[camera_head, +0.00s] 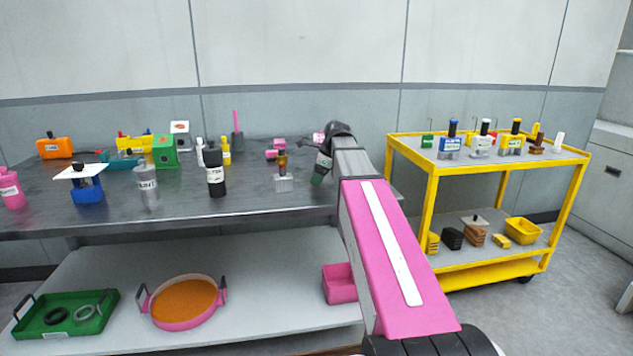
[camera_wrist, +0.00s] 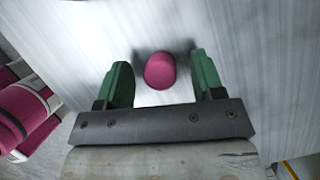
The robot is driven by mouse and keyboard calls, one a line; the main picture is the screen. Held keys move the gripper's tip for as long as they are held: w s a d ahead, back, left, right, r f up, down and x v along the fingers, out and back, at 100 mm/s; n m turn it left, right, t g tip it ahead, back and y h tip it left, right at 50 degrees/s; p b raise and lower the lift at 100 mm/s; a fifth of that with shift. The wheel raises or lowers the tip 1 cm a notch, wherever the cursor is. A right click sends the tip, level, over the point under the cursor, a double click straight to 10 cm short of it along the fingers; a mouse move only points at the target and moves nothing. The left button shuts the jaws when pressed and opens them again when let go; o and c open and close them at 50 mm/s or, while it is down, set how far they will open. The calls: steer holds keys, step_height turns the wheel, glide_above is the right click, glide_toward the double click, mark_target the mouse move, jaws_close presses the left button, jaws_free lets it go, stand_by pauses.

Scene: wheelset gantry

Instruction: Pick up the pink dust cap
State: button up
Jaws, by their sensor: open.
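The pink dust cap (camera_wrist: 160,70) shows in the wrist view as a small rounded pink piece on the grey metal table top (camera_wrist: 225,25). My gripper (camera_wrist: 161,62) has its two green fingers spread, one on each side of the cap, with a visible gap on both sides. It is open and holds nothing. In the head view my gripper (camera_head: 319,172) is over the right part of the table, and I cannot make out the cap there for certain. How high the fingers are above the table is hard to tell.
A grey block with a brown-topped piece (camera_head: 283,180) stands left of my gripper. Pink blocks (camera_head: 275,150) and a pink piece (camera_head: 318,138) lie farther back. Bottles, including a black one (camera_head: 215,172), stand further left. A yellow cart (camera_head: 432,200) stands to the right.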

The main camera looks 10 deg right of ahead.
steer(key=c, duration=0.9)
steer(key=shift+r, duration=0.1)
